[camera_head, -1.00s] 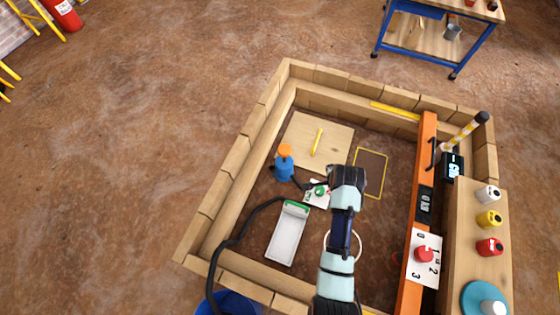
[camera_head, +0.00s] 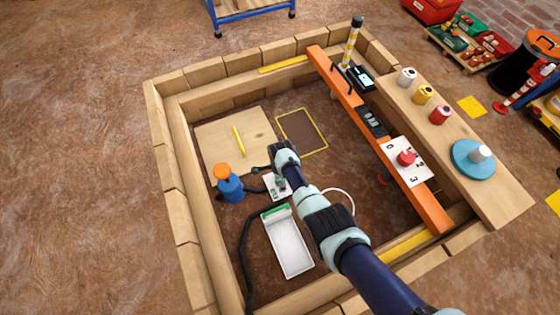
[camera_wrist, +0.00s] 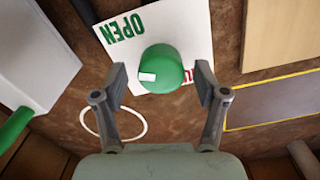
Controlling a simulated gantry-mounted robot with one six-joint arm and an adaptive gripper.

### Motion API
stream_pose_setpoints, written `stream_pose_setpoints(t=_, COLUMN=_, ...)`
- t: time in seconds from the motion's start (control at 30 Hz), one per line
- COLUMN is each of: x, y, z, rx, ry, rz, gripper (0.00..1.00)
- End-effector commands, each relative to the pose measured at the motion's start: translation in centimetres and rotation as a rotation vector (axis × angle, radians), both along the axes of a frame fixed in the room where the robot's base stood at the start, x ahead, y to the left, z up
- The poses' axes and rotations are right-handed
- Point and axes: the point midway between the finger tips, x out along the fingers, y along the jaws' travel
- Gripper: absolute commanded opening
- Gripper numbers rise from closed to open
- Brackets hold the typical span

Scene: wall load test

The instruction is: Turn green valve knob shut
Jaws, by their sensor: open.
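The green valve knob (camera_wrist: 161,69) is a round knob with a white mark on its left side in the wrist view. It sits on a white card (camera_wrist: 186,22) with green OPEN lettering at its upper left and red lettering partly hidden beside the knob. My gripper (camera_wrist: 163,88) is open, with one finger on each side of the knob and a gap visible on both sides. In the head view the card (camera_head: 272,190) shows beside my gripper (camera_head: 279,172), and my arm partly hides the knob.
A blue bottle with an orange cap (camera_head: 229,187) and a white tray (camera_head: 288,248) are close by. A wooden board with a yellow stick (camera_head: 238,140) lies behind. An orange beam (camera_head: 427,205) stands at the right. A white ring (camera_wrist: 112,122) lies near the gripper.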

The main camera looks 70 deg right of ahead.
Motion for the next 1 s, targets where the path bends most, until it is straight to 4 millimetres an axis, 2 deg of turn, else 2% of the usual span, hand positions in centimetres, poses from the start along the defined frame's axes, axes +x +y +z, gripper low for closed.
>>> stream_pose_setpoints(t=0.03, x=0.05, y=-0.04, z=-0.46, rx=-0.001, ry=0.0, rz=0.0, gripper=0.72)
stream_pose_setpoints(t=0.3, x=0.06, y=-0.02, z=-0.34, rx=-0.001, ry=0.0, rz=0.001, gripper=0.71)
stream_pose_setpoints(t=0.6, x=0.05, y=-0.01, z=-0.35, rx=-0.001, ry=0.0, rz=0.001, gripper=0.21)
stream_pose_setpoints(t=0.67, x=0.05, y=-0.01, z=-0.35, rx=-0.001, ry=0.0, rz=0.001, gripper=0.12)
stream_pose_setpoints(t=1.0, x=0.05, y=-0.01, z=-0.36, rx=-0.001, ry=0.0, rz=0.054, gripper=0.12)
